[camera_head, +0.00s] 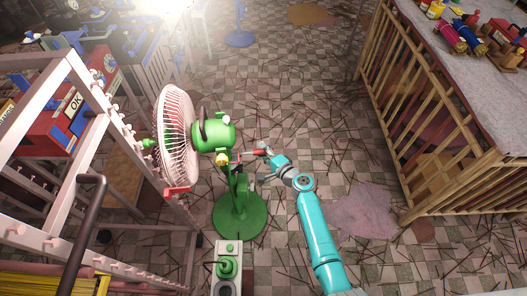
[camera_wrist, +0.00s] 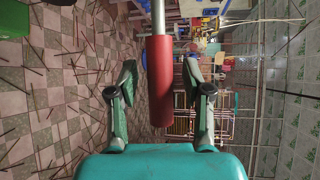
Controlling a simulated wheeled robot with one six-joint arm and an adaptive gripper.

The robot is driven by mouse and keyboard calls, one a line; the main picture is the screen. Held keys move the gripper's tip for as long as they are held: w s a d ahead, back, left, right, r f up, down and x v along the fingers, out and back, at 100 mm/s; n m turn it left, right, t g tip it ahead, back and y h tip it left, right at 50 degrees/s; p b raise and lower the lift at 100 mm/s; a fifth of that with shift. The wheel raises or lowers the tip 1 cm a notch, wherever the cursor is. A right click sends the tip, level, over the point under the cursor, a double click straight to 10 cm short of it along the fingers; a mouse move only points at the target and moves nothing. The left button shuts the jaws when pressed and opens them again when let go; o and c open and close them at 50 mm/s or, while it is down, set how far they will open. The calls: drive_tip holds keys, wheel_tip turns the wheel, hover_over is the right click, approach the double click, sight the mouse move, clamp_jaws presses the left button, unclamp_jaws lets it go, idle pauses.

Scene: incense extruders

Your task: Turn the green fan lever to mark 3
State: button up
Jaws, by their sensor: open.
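The green fan (camera_head: 213,133) stands on a round green base (camera_head: 240,215), its pale caged head facing left. A red cylindrical handle on a grey rod, seemingly the fan's lever, shows in the wrist view (camera_wrist: 160,80) and small in the head view (camera_head: 257,152). My gripper (camera_wrist: 160,84) is open, one finger on each side of the red handle, with visible gaps. In the head view my gripper (camera_head: 266,153) is just right of the fan's post. I cannot make out any mark numbers or the lever's setting.
A white rack with pegs (camera_head: 85,95) stands left of the fan. A box with a green knob (camera_head: 228,268) is in front of the base. A wooden slatted table (camera_head: 425,110) stands at right. The tiled floor between is strewn with thin sticks.

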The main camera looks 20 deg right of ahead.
clamp_jaws()
drive_tip(key=w+n+g+y, duration=0.5)
drive_tip(key=w+n+y, duration=0.1)
drive_tip(key=w+y, duration=0.1)
drive_tip(key=shift+w+a, duration=0.3)
idle(0.4)
idle(0.4)
unclamp_jaws()
drive_tip(key=shift+w+a, duration=0.1)
